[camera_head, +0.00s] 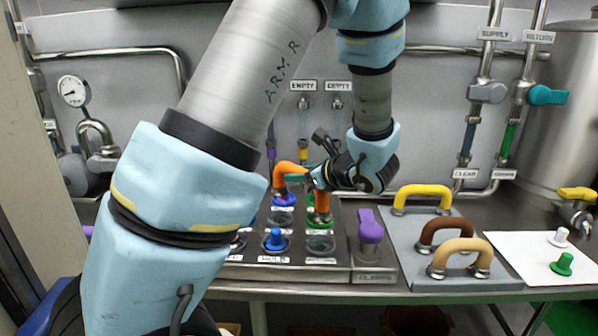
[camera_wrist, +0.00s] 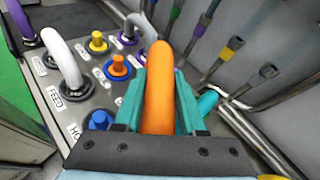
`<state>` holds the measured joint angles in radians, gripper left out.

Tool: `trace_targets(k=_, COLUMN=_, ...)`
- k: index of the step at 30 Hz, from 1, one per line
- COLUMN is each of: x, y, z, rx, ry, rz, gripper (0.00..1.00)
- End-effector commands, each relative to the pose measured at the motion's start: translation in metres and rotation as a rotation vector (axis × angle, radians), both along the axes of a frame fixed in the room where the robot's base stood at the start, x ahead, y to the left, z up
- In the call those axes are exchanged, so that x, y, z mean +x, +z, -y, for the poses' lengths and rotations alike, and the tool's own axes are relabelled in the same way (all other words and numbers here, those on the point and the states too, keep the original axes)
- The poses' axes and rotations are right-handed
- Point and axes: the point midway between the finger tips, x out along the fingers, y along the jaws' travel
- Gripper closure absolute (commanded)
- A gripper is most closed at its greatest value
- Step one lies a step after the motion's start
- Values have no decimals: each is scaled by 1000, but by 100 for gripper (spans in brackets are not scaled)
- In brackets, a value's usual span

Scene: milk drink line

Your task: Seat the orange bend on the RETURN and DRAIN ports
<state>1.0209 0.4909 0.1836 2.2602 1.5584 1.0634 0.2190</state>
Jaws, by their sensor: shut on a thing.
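The orange bend (camera_head: 321,202) is a U-shaped pipe in my gripper (camera_head: 297,180), over the back part of the port panel (camera_head: 340,266). In the wrist view the bend (camera_wrist: 158,92) runs between the two teal fingers of my gripper (camera_wrist: 160,98), which are shut on it. In the head view one leg comes down near a purple and blue port (camera_head: 284,200) and the other near a green ring (camera_head: 319,217). I cannot tell whether the ends touch or sit in the ports. The RETURN and DRAIN labels cannot be read.
Yellow (camera_head: 422,190), brown (camera_head: 447,228) and tan (camera_head: 461,245) bends stand on a grey plate. In the wrist view a white bend (camera_wrist: 62,55) stands left of my gripper.

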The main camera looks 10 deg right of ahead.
Motion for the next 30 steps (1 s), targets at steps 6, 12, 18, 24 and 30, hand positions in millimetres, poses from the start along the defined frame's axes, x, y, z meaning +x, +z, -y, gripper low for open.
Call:
trace_targets(k=6, x=0, y=-23, z=0, rx=1, ry=0, rz=2, gripper=100)
trace_targets(k=12, x=0, y=-40, z=0, rx=1, ry=0, rz=2, gripper=100)
trace_targets(k=18, x=0, y=-59, z=0, rx=1, ry=0, rz=2, gripper=100)
trace_targets(k=24, x=0, y=-76, z=0, rx=1, ry=0, rz=2, gripper=100)
trace_targets(k=30, x=0, y=-83, z=0, rx=0, ry=1, rz=2, gripper=100)
